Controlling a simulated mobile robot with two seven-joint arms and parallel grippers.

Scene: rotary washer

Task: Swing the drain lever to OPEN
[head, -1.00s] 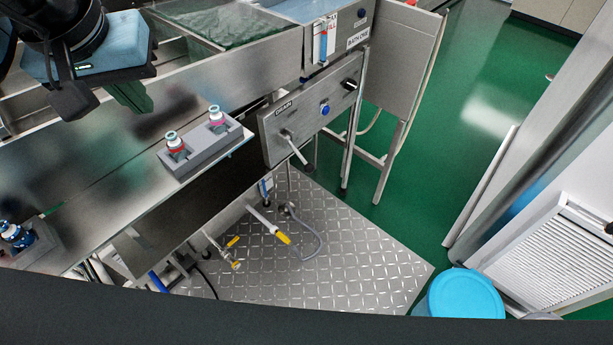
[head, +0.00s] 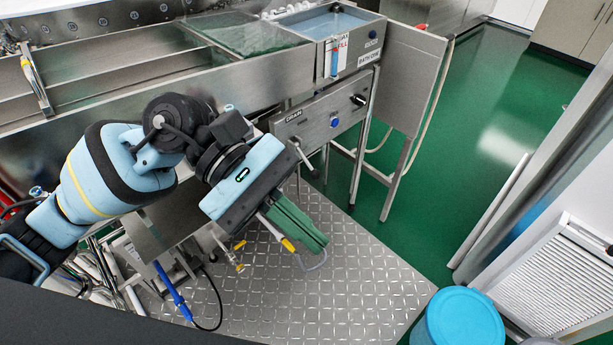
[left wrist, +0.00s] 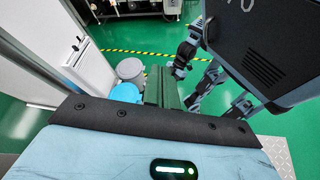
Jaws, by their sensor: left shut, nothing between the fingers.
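The drain panel (head: 345,98), a steel plate with a DRAIN label, is at upper centre in the head view. Contact cannot be told. The left wrist view shows the same green fingers (left wrist: 161,86) together. A dark arm end, apparently my right gripper (left wrist: 184,59), is unclear there.
The steel washer tank (head: 250,90) runs along the back. Valves with yellow handles (head: 288,245) and pipes lie below it over a tread-plate floor (head: 300,295). A blue-lidded bin (head: 465,318) stands at lower right. Green floor (head: 450,110) is clear at right.

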